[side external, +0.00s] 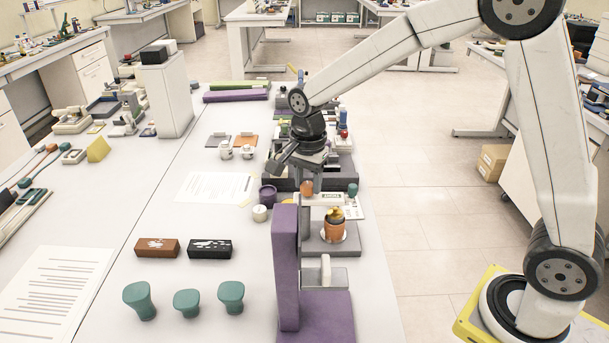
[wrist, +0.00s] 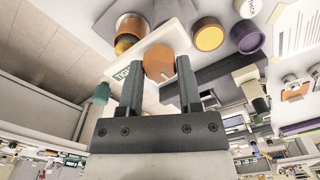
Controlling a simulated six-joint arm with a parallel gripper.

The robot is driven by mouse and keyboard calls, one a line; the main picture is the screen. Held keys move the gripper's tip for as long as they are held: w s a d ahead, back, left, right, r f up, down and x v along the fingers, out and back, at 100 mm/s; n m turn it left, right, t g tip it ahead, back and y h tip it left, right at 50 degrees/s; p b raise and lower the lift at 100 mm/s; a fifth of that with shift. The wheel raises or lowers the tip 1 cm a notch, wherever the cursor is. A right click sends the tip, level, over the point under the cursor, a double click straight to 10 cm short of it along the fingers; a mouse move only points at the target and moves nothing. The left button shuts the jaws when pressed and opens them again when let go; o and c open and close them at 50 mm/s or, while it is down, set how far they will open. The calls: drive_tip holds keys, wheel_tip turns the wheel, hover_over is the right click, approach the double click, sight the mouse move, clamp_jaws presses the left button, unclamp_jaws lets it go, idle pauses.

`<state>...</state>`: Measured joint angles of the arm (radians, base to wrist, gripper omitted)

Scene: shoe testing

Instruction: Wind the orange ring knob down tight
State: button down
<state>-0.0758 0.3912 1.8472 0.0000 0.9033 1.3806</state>
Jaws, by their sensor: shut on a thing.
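The orange ring knob (side external: 307,187) sits below my gripper (side external: 306,177) in the side view, at a white device on the bench. In the wrist view the knob (wrist: 158,64) is a rounded orange disc between the fingertips of my gripper (wrist: 160,72). Both fingers are closed on its sides. A white plate with green lettering (wrist: 126,73) lies beside the knob. The knob's underside and any thread or gap there are hidden.
An orange pot (side external: 333,231) stands on a white dish nearer the camera. A tall purple stand (side external: 286,265) rises in front. A purple jar (side external: 267,194) and a white jar (side external: 259,213) stand left of the knob.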

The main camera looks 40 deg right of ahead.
sight(308, 184)
idle(0.3)
drive_tip(key=shift+c, duration=1.4)
unclamp_jaws()
drive_tip(key=shift+r, duration=0.15)
drive_tip(key=shift+r, duration=3.75)
drive_tip(key=s+d+f+n+t, duration=0.2)
drive_tip(key=s+d+f+n, duration=0.1)
drive_tip(key=s+f+n, duration=0.9)
drive_tip(key=shift+s+d+n+t, duration=0.15)
drive_tip(key=shift+s+n+t, duration=0.15)
drive_tip(key=shift+s+n, duration=1.25)
